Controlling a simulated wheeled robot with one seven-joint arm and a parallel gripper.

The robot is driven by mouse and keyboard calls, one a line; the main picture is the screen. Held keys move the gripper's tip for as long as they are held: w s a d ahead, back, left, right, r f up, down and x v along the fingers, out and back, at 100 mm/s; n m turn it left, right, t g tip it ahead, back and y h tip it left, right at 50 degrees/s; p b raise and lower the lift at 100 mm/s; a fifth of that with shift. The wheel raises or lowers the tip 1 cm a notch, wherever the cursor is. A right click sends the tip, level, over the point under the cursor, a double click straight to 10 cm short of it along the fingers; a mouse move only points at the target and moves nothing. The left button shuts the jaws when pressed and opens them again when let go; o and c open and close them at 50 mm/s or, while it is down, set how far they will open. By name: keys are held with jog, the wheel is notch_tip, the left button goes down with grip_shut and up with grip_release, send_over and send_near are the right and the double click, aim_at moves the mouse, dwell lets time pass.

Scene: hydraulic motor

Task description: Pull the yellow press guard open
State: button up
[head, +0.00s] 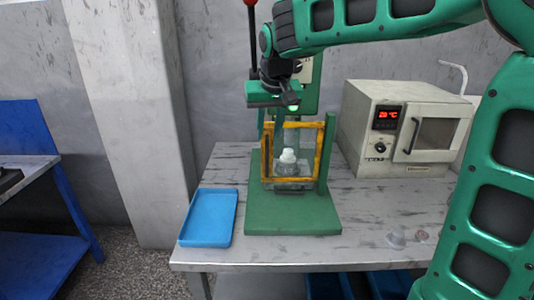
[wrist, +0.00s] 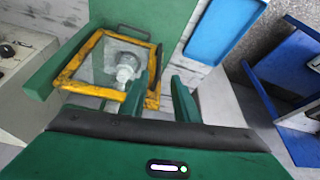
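The yellow press guard (head: 321,153) is a square yellow frame with a clear pane, standing at the front of the green press (head: 292,217). It looks closed across the press. A dark upright handle (head: 267,155) is on its left side; in the wrist view the handle (wrist: 157,62) is beside the frame. My gripper (head: 268,126) is above the guard's upper left corner, fingers pointing down. In the wrist view my gripper (wrist: 158,98) is open, with a yellow frame edge (wrist: 153,99) showing between its fingers. I cannot tell whether they touch. A whitish part (head: 288,158) stands behind the pane.
A blue tray (head: 210,217) lies left of the press on the grey table (head: 290,258). A beige oven (head: 405,130) stands at the back right. A red-knobbed lever (head: 251,35) rises close to my gripper.

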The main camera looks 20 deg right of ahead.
aim_at(267, 149)
jog(key=x, duration=0.9)
jog(key=shift+d+f, duration=0.2)
jog(key=shift+f, duration=0.15)
jog(key=shift+c, duration=0.3)
